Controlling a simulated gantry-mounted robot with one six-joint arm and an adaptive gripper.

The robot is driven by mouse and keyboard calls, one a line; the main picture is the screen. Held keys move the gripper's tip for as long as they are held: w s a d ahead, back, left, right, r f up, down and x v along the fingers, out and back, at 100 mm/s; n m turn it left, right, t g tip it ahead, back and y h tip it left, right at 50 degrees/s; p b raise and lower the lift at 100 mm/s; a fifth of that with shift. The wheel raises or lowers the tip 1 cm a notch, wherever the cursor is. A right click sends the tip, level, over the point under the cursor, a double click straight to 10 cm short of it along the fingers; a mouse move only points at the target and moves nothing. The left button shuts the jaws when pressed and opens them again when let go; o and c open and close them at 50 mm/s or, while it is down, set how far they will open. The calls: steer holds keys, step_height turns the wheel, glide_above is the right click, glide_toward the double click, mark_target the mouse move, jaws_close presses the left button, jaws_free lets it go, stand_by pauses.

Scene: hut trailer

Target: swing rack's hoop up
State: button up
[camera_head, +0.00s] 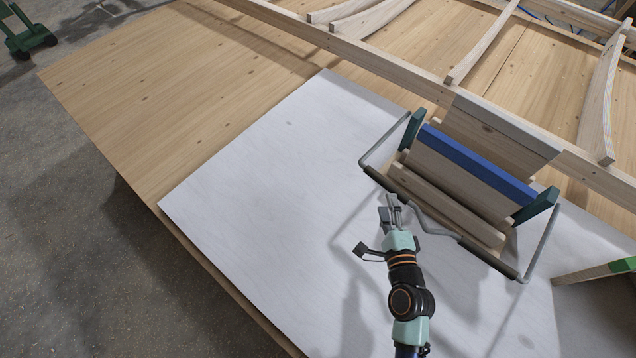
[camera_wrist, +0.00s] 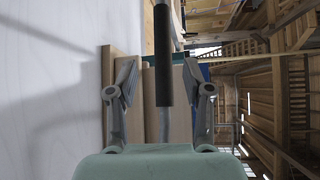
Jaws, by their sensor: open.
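The rack has wooden slats (camera_head: 440,192), a blue bar (camera_head: 480,165) and dark green end brackets (camera_head: 537,205). Its grey wire hoop (camera_head: 541,245) hangs down on the near side, low over the white board, with a bend in its middle. It carries two dark sleeves; the left sleeve (camera_head: 383,181) is nearest my gripper (camera_head: 391,208). My gripper is open at that sleeve's right end. In the wrist view the dark sleeve (camera_wrist: 163,80) lies in line with the gap between my open fingers (camera_wrist: 160,85); I cannot tell whether they touch it.
A white board (camera_head: 270,170) lies on a wooden deck (camera_head: 130,90), clear to the left. A wooden beam (camera_head: 370,58) with curved ribs runs behind the rack. A green-ended wooden piece (camera_head: 590,272) stands at right.

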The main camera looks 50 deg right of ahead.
mark_target(388, 190)
steer(key=shift+s+d, duration=0.35)
steer(key=shift+d, duration=0.4)
steer(key=x, duration=0.6)
steer(key=shift+w+b, duration=0.15)
steer(key=shift+b, duration=0.2)
steer(key=shift+w+d, duration=0.25)
steer(key=shift+w, duration=0.15)
jaws_close()
